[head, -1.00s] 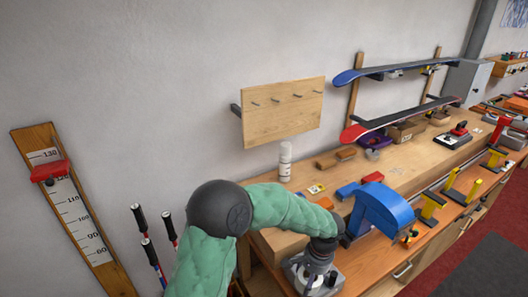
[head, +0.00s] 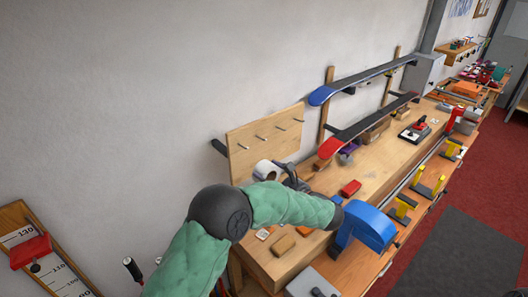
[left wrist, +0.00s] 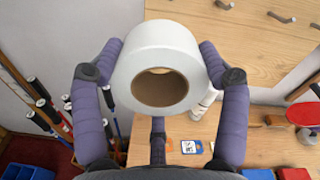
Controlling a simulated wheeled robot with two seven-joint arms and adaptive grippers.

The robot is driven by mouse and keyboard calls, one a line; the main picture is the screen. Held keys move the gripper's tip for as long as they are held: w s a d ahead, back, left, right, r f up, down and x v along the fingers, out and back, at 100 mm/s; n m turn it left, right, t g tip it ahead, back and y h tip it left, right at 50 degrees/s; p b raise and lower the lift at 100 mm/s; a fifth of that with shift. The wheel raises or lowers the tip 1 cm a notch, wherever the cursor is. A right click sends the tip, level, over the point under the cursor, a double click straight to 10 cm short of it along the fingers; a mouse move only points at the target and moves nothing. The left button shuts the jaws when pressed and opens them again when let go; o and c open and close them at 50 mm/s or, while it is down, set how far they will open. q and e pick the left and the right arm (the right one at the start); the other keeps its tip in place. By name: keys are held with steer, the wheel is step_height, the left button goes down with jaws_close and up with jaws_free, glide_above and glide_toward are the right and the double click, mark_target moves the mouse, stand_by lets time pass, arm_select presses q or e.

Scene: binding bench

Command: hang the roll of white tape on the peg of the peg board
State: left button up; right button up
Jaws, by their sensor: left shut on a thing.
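A roll of white tape (head: 266,171) with a brown core is held in front of the lower part of the wooden peg board (head: 265,138). My left gripper (head: 285,178) is shut on it. In the left wrist view the roll (left wrist: 160,42) sits between the purple fingers of the left gripper (left wrist: 160,60), its core hole facing the camera. The peg board (left wrist: 225,38) is behind and to the right there. Its several short metal pegs show bare, and the roll is apart from them. My right gripper is not in view.
A wooden bench (head: 380,160) runs below the board, with a red block (head: 351,187) and small brown blocks (head: 283,244) on it. A large blue curved piece (head: 368,226) stands near the front edge.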

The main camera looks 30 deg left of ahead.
mark_target(273, 168)
arm_select(q)
steer(key=r, duration=0.1)
steer(key=w+r, duration=0.1)
steer(key=r, duration=0.1)
steer(key=shift+t+p, duration=0.3)
steer(key=shift+t, duration=0.1)
steer(key=x, duration=1.2)
steer(key=shift+s+a+f, duration=0.1)
steer(key=shift+a+f, duration=0.05)
steer(key=shift+a, duration=0.1)
steer(key=shift+a+f, duration=0.1)
steer(key=shift+f, duration=0.2)
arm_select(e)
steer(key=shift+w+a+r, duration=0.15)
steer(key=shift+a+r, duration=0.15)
arm_select(q)
steer(key=shift+f, duration=0.1)
stand_by(0.5)
steer(key=o, duration=1)
steer(key=shift+o, duration=0.2)
